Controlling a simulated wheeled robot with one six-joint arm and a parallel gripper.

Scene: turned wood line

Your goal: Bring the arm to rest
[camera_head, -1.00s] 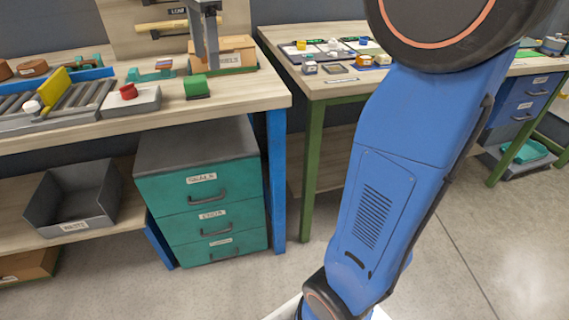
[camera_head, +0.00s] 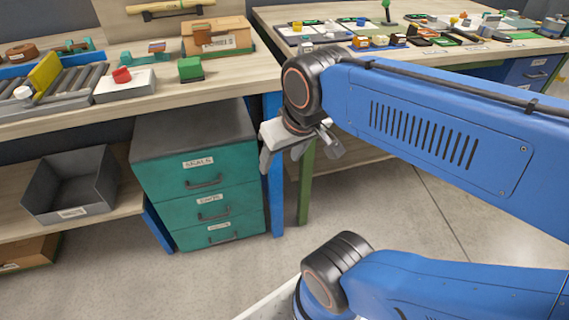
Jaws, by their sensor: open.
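My gripper (camera_head: 300,150) is in view at the middle of the picture, at the end of my blue arm. It points down and toward the viewer, with its grey fingers apart. Nothing shows between the fingers. It hangs in front of the gap between the two workbenches, just right of the teal drawer cabinet (camera_head: 207,179). My arm is folded, with one blue link reaching in from the right above another lower link. The links hide part of the floor and the right bench.
The left workbench (camera_head: 60,125) carries a roller conveyor (camera_head: 68,85), a red-topped block (camera_head: 122,77) and a green block (camera_head: 190,69). The right workbench (camera_head: 275,17) holds many small parts. A grey bin (camera_head: 72,188) sits on the lower shelf. The floor (camera_head: 400,212) ahead is open.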

